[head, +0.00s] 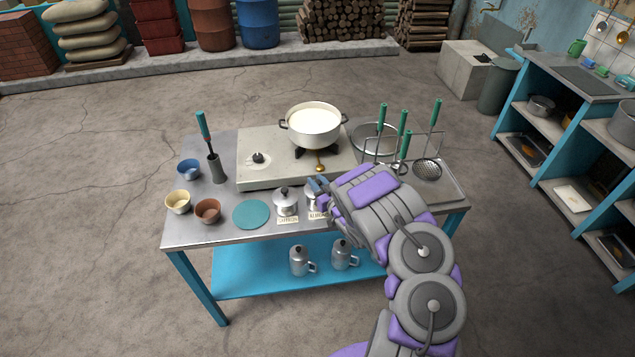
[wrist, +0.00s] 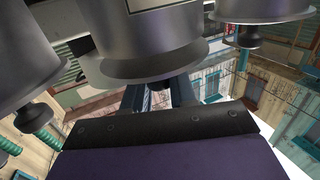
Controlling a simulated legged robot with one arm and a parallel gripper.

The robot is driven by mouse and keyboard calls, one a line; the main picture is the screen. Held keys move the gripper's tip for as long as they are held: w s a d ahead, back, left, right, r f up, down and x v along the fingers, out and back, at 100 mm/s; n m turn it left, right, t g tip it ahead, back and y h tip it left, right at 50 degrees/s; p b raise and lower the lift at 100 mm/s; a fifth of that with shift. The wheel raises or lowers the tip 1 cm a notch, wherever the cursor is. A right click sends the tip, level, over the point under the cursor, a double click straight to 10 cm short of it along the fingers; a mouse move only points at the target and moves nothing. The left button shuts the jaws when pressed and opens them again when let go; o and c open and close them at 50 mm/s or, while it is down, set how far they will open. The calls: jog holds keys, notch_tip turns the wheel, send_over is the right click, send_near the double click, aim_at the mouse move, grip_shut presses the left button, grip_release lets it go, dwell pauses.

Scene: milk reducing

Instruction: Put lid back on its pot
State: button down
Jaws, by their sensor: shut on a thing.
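My gripper (head: 318,187) is at the front of the metal table, over the small silver pot (head: 313,204), which it partly covers in the head view. In the wrist view, which looks upside down, my gripper (wrist: 163,90) is shut on the dark knob of the silver lid (wrist: 130,74). The lid lies close against the pot's body (wrist: 150,35); I cannot tell whether it is fully seated. Another silver lidded pot (head: 286,203) stands to the left, with a label in front. A further lidded pot (wrist: 30,60) shows in the wrist view, hidden in the head view by my arm.
A white pot of milk (head: 314,124) stands on the stove (head: 262,178) behind. A teal disc (head: 252,214) and several bowls (head: 207,210) are to the left. A rack with hanging utensils (head: 403,135) stands to the right. Two jugs (head: 301,261) sit on the lower shelf.

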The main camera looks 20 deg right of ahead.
jog(key=shift+f+b, duration=0.45)
jog(key=shift+f, duration=0.05)
jog(key=c, duration=0.8)
grip_release()
jog(key=shift+s, duration=0.1)
jog(key=s+p, duration=0.1)
jog(key=s, duration=0.4)
jog(key=s+d+p, duration=0.1)
jog(key=s+p, duration=0.1)
jog(key=s, duration=0.4)
jog(key=s+d+p, duration=0.1)
jog(key=s, duration=0.5)
jog(key=shift+r, duration=0.3)
jog(key=s, duration=0.2)
jog(key=s+p, duration=0.1)
jog(key=s, duration=0.1)
jog(key=s+p, duration=0.1)
jog(key=s, duration=0.1)
jog(key=shift+d+r, duration=0.15)
jog(key=shift+d, duration=0.1)
